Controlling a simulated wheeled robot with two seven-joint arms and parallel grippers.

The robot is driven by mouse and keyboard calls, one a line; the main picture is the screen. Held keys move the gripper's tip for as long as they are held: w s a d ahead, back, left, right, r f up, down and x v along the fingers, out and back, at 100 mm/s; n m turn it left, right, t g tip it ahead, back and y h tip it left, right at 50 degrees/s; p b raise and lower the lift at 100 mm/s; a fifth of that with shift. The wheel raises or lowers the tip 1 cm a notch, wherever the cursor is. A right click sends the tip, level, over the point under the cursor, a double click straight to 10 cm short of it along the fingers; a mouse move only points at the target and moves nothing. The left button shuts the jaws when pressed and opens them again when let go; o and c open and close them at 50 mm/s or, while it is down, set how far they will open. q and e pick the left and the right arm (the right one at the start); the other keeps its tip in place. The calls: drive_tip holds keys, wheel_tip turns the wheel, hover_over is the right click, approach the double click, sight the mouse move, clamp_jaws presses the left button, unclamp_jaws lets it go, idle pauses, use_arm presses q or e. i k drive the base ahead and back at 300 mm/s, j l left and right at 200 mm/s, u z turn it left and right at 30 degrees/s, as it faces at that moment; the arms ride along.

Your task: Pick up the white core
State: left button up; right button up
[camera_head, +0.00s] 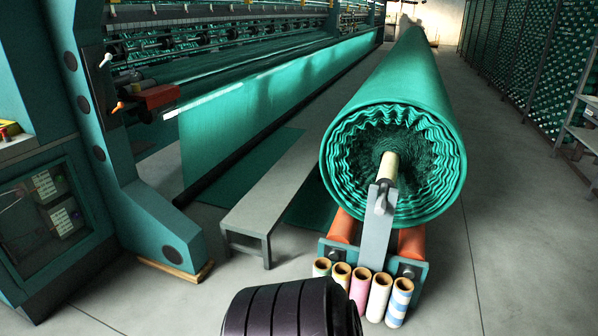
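The white core (379,299) is a short upright hollow tube with a tan inner rim. It stands on the floor in a row of cores, second from the right. A pink core (360,290) is directly to its left and a blue-and-white striped core (400,302) directly to its right. A yellow-topped core (341,275) and a pale green core (321,268) stand further left, partly hidden. Neither of my grippers is in view.
The row stands just in front of the roll stand (377,235), which has orange rollers and carries a large green netting roll (400,90). A low grey bench (262,195) and the teal machine (110,150) are to the left. Open floor (500,260) lies to the right.

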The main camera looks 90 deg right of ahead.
sight(380, 289)
drive_tip(key=z, duration=3.45)
